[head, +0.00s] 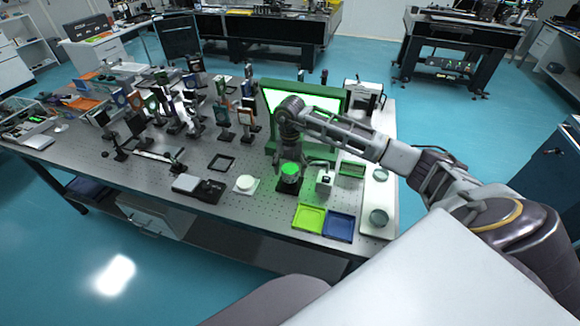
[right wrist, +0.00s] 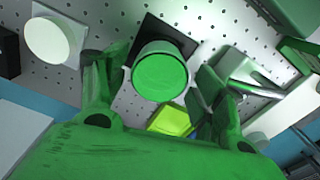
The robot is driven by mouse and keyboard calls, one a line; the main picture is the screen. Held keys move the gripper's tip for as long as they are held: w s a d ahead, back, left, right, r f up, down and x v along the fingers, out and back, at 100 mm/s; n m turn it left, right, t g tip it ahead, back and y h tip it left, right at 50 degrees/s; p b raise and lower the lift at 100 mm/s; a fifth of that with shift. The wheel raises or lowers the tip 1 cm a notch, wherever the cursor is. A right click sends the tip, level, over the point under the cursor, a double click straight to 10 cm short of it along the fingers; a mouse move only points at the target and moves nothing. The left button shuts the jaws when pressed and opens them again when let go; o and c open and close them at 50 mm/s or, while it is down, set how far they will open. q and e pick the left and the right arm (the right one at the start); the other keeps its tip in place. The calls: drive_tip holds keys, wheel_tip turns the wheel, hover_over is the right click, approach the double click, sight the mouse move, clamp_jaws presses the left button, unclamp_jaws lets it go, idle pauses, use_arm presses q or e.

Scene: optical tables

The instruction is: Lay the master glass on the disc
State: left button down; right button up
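A round disc with a green glowing top (head: 290,169) stands on a black square base near the table's front. In the right wrist view the disc (right wrist: 160,77) lies between and beyond my fingers, apart from both. My right gripper (head: 290,155) points down above it; in the right wrist view the gripper (right wrist: 157,85) is open with no held object visible. I cannot tell whether a glass lies on the disc. Two round glass-like pieces, one rear (head: 380,174) and one front (head: 378,217), sit on a pale tray (head: 372,198) at right; which is the master glass is unclear. My left gripper is not in view.
A white round piece on a square plate (head: 246,184) stands left of the disc. A small white device (head: 325,180) stands close on its right. Yellow-green (head: 309,218) and blue (head: 339,226) trays lie in front. A bright green-framed panel (head: 333,101) stands behind. Optics crowd the left.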

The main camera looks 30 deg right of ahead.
sight(290, 168)
drive_tip(key=shift+r, duration=0.15)
idle(0.3)
wheel_tip(290, 168, up, 12)
drive_tip(key=b, duration=0.1)
drive_tip(key=shift+b, duration=0.3)
idle(0.4)
